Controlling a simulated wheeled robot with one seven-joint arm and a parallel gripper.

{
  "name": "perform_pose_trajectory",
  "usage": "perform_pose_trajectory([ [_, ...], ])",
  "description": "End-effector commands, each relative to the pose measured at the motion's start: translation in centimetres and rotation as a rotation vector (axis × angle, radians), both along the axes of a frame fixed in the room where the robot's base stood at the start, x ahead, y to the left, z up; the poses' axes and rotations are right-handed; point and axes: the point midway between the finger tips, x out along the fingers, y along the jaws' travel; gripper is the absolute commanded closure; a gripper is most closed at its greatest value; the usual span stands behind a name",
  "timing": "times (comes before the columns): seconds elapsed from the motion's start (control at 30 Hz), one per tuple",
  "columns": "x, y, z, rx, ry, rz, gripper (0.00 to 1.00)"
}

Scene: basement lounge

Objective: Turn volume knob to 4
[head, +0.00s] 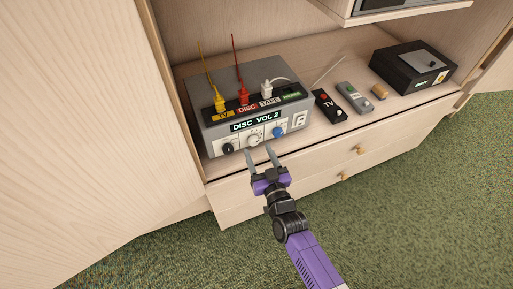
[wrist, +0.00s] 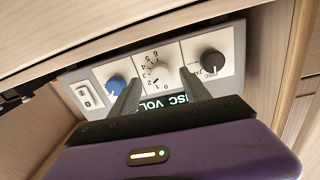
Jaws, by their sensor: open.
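The grey audio box (head: 205,122) stands on the cabinet shelf, its display (head: 256,121) reading "DISC VOL 2". The white volume knob (head: 253,140) sits in the middle of its front panel, between a black knob and a blue knob. In the wrist view, where the panel appears upside down, the volume knob (wrist: 158,74) shows inside a dial of numbers up to 6. My gripper (head: 259,150) is open just in front of the panel. Its fingers (wrist: 161,76) stand on either side of the volume knob in that view; I cannot tell whether they touch it.
The black knob (head: 228,149), blue knob (head: 278,132) and a rocker switch (head: 300,119) are close beside. Yellow, red and white plugs (head: 267,90) stand on top. Remotes (head: 328,106), a small cylinder (head: 379,91) and a black box (head: 412,67) lie right. Drawers (head: 300,165) are below.

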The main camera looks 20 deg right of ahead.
Motion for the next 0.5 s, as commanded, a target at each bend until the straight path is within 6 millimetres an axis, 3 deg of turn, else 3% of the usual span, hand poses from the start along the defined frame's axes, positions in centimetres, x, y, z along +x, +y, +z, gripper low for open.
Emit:
perform_pose_trajectory([
  [0.2,2.2,-0.1,0.0,0.0,-0.001,0.0,0.45],
  [0.5,2.7,-0.1,0.0,0.0,0.0,0.0,0.45],
])
